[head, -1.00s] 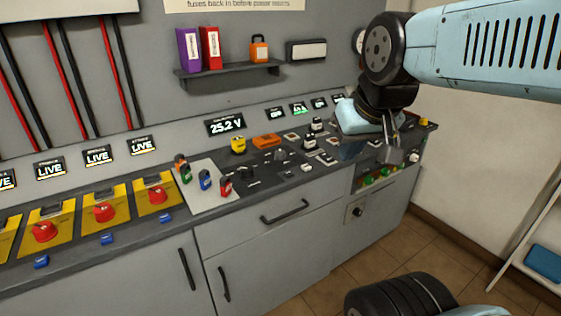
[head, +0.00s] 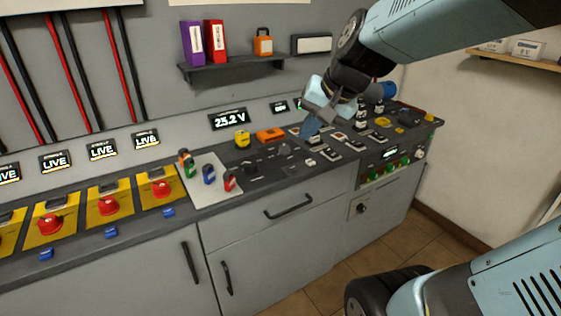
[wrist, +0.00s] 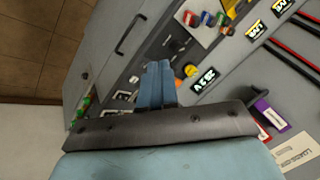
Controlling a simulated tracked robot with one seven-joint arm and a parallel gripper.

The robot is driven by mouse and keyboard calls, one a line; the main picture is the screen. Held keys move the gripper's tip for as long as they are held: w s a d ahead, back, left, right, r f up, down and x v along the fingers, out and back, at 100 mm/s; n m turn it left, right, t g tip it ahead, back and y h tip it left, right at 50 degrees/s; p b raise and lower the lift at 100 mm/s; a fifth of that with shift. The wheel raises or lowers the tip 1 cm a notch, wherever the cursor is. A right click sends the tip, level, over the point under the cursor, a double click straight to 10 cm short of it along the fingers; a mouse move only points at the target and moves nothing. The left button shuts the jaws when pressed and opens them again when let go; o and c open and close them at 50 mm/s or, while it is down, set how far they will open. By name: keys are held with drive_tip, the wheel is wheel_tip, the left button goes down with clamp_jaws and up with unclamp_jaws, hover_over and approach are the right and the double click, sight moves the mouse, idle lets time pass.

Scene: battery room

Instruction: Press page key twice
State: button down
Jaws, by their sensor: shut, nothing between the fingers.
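My gripper (head: 309,131) is shut and empty, its blue fingertips pointing down over the middle of the grey bench console (head: 275,172). In the wrist view the shut fingers (wrist: 156,84) stand out over the console. The fingertips appear close to the small switches, but I cannot tell whether they touch anything. No page key label is readable, so I cannot tell which control it is. Smaller displays (head: 280,106) are on the panel behind, partly hidden by my arm.
A yellow padlock (head: 242,140) and an orange item (head: 270,134) sit left of my gripper. Coloured padlocks (head: 209,176) stand on a white plate. Red rotary switches (head: 162,188) line the left bench. Green buttons (head: 391,167) are at right. A shelf (head: 235,70) hangs above.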

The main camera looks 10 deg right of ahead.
drive_tip(key=w+a+f+m+y, duration=0.15)
drive_tip(key=w+m, duration=0.25)
drive_tip(key=w, duration=0.4)
drive_tip(key=m+t, duration=0.3)
drive_tip(key=m, duration=1)
hover_over(294, 168)
wheel_tip(294, 168, down, 14)
drive_tip(key=shift+s+f+h, duration=0.15)
drive_tip(key=shift+h, duration=0.1)
drive_tip(key=shift+f, duration=0.15)
drive_tip(key=shift+f, duration=4.25)
drive_tip(key=shift+f, duration=0.1)
drive_tip(key=shift+f, duration=0.25)
